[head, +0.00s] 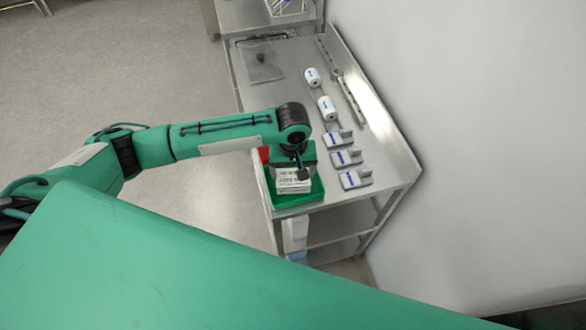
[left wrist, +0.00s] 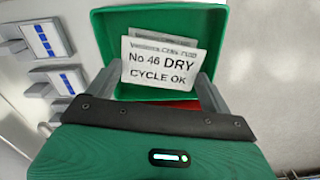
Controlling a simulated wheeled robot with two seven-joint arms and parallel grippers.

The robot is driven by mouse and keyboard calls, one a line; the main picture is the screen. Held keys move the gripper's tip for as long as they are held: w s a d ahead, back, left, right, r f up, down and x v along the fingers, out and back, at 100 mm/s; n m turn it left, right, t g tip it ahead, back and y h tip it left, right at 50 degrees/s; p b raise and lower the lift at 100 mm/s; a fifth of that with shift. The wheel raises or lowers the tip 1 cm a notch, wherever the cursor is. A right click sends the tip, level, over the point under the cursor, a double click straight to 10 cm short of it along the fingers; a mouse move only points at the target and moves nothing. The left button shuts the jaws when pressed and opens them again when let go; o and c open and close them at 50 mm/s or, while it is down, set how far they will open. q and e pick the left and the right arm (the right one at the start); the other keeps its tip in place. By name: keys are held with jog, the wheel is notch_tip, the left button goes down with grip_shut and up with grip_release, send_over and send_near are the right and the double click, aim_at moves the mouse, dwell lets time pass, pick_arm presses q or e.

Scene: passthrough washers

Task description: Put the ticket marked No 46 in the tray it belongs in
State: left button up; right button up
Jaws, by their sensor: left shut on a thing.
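The ticket (left wrist: 160,72) is a white slip that reads "No 46 DRY CYCLE OK" in the left wrist view. It also shows in the head view (head: 293,187). My left gripper (head: 296,174) is shut on this ticket, with one finger at each side of it in the left wrist view (left wrist: 160,84). The ticket is over the green tray (head: 298,203), whose wall also shows in the left wrist view (left wrist: 215,25). Another white slip (left wrist: 165,34) shows partly behind the ticket. A red tray (head: 264,153) shows only in part behind my gripper. My right gripper is out of view.
The trays are at the near end of a steel trolley (head: 398,165) beside a white wall. Several grey and white devices with blue labels (head: 345,158) stand right of the trays. Two white rolls (head: 327,107) and metal bars (head: 341,80) lie farther back.

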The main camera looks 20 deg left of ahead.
pick_arm(q)
jog(key=o, duration=0.8)
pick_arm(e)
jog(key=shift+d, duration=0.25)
pick_arm(q)
jog(key=shift+r, duration=0.1)
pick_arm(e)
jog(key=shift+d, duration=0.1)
pick_arm(q)
jog(key=shift+r+b, duration=1.5)
jog(key=shift+r, duration=5.3)
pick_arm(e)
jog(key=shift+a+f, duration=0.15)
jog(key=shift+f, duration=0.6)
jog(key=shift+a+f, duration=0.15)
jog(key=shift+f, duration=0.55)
